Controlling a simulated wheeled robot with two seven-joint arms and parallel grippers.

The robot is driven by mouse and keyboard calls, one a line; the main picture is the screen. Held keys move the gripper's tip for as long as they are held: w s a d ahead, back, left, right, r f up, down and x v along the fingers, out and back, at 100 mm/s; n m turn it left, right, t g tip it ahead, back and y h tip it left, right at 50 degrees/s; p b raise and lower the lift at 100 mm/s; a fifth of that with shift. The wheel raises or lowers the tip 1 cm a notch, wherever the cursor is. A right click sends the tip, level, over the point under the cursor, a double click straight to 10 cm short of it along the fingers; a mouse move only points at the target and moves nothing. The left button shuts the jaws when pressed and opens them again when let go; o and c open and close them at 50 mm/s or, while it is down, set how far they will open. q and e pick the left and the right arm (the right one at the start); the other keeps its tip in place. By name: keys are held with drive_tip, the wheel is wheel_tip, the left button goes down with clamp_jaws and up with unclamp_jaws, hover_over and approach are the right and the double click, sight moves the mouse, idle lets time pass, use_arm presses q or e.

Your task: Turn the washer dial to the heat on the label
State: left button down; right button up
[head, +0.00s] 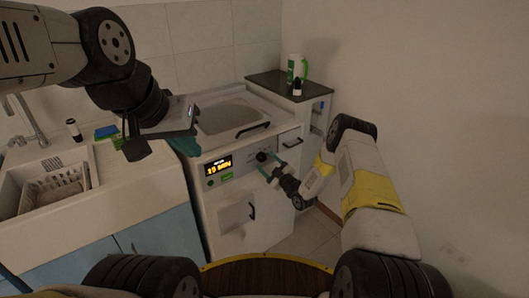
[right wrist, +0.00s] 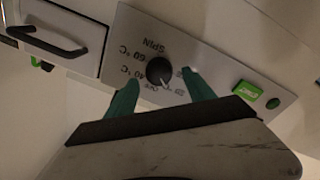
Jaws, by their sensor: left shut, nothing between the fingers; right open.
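The white washer (head: 240,222) stands in the middle of the head view, with a lit orange display whose text I cannot read surely. Its black dial (head: 262,156) also shows in the right wrist view (right wrist: 159,71), on a grey panel with upside-down marks including SPIN, 60 °C and 40 °C. My right gripper (head: 267,174) is open, its teal fingers (right wrist: 160,76) on either side of the dial with gaps; contact is not visible. My left gripper (head: 187,145) is shut and empty, above the washer's left edge. I cannot make out any separate label.
A sink (head: 60,180) with a dish rack is at the left. A dark-topped cabinet (head: 270,80) with a white-and-green container (head: 296,66) stands behind right. A green button (right wrist: 248,95) sits near the dial. A drawer with a black handle (right wrist: 45,40) shows beside the panel.

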drive_tip(key=v, duration=0.5)
drive_tip(key=shift+s+d, duration=0.15)
drive_tip(key=shift+s, duration=0.1)
drive_tip(key=w+d+r+m+g+h, duration=0.1)
drive_tip(key=d+r+m+h, duration=0.2)
drive_tip(key=r, duration=0.9)
drive_tip(key=w+d+r+m+g+h, duration=0.1)
drive_tip(key=d+r+g+h, duration=0.3)
drive_tip(key=r, duration=0.8)
drive_tip(key=s+d+r+m+h, duration=0.2)
drive_tip(key=s+d+r+m, duration=0.2)
drive_tip(key=s+r, duration=0.75)
drive_tip(key=s+r+m+g, duration=0.2)
drive_tip(key=s+m+g, duration=0.2)
drive_tip(key=s, duration=2.7)
drive_tip(key=shift+a+r+m+y, duration=0.2)
drive_tip(key=shift+a+m+y, duration=0.25)
drive_tip(key=shift+m, duration=0.35)
